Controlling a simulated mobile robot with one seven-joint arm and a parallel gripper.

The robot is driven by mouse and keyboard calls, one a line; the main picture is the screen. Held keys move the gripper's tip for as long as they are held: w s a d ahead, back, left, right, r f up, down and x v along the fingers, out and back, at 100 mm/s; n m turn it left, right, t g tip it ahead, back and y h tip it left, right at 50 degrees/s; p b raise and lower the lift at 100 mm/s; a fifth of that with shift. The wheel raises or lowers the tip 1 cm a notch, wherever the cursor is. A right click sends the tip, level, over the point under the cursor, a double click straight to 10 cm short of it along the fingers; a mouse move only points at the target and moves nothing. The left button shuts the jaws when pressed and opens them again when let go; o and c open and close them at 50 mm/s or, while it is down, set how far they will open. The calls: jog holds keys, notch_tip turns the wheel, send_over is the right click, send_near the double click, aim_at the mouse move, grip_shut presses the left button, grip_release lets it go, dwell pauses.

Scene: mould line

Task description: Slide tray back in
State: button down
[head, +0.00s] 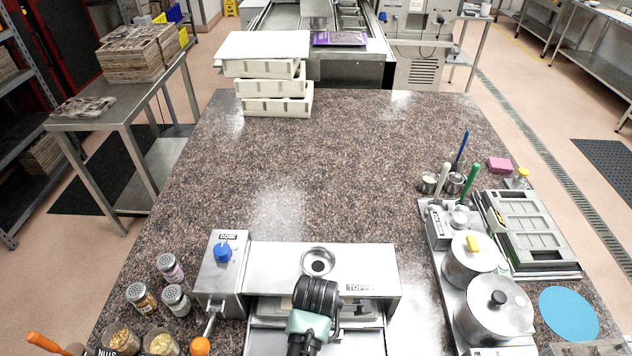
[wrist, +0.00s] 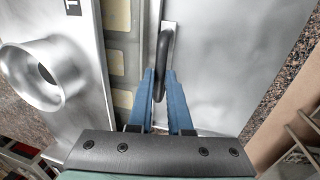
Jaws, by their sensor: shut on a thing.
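The topping machine (head: 345,262) is a steel housing with a round funnel on top, at the near middle of the table. A flat metal tray (head: 362,343) extends from its near side, partly hidden by my arm. In the wrist view the tray (wrist: 220,60) is a bare steel sheet with a black upright handle (wrist: 162,62). My gripper (wrist: 161,85) has its blue fingers shut on this handle. A greenish mould with cream cavities (wrist: 121,52) shows between the tray's handle and the machine's housing. In the head view my arm hides the handle and fingertips.
A control box with a blue knob (head: 223,252) adjoins the machine on the left, near topping jars (head: 140,298). Lidded pots (head: 493,310) stand to the right, beside a grey mould (head: 530,232). Stacked white moulds (head: 277,105) stand far off. The table's middle is clear.

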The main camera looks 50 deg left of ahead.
jog(key=shift+w+a, duration=0.45)
jog(key=shift+a, duration=0.05)
jog(key=shift+r, duration=0.1)
jog(key=c, duration=0.8)
grip_release()
jog(key=shift+c, duration=0.2)
jog(key=shift+d, duration=0.1)
notch_tip(320, 180, up, 13)
jog(key=s+d+b, duration=0.1)
jog(key=d, duration=0.1)
jog(key=shift+s+b, duration=0.35)
jog(key=shift+s, duration=0.05)
jog(key=shift+f, duration=0.2)
